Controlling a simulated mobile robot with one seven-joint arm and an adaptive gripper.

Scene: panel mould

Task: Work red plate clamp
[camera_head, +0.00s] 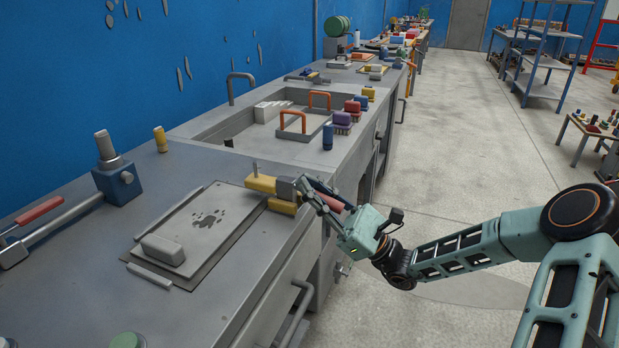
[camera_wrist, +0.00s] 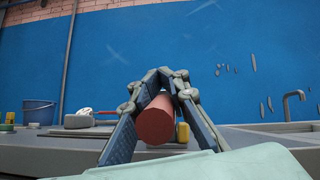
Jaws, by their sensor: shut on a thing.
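The red plate clamp's red handle (camera_head: 334,201) sticks out over the bench's front edge, between the fingers of my gripper (camera_head: 312,192). Its yellow body (camera_head: 261,184) and grey metal parts sit at the right edge of the grey plate (camera_head: 217,217). In the wrist view the handle's round red end (camera_wrist: 155,121) lies between the two dark finger pads, and my gripper is shut on it. The fingers hide part of the handle and the clamp's middle.
A grey block (camera_head: 163,249) lies on the plate's near end. A lever with a red grip (camera_head: 38,212) and a blue block with a metal post (camera_head: 117,184) stand at left.

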